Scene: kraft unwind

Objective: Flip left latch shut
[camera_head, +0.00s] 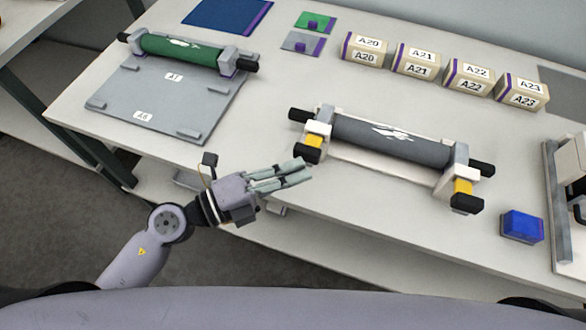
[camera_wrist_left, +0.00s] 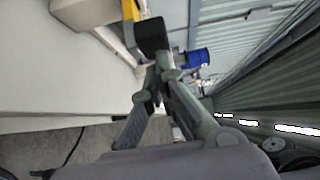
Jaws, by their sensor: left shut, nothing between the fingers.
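The unwind stand holds a dark grey roll (camera_head: 380,138) between two light end brackets. The left latch (camera_head: 315,141) is a yellow lever with a black end on the left bracket, its black end pointing toward the table's front. The right latch (camera_head: 463,188) has the same look and sits at the right bracket. My left gripper (camera_head: 306,170) is shut and empty, its fingertips just in front of the left latch's black end. In the left wrist view the black end (camera_wrist_left: 152,36) is just beyond the fingertips (camera_wrist_left: 163,68). I cannot tell whether they touch. My right gripper is out of view.
A green roll (camera_head: 180,51) lies on a grey tray (camera_head: 165,95) at the left. Several labelled boxes (camera_head: 415,62) stand in a row at the back. A blue block (camera_head: 522,226) sits to the right. The table between tray and stand is clear.

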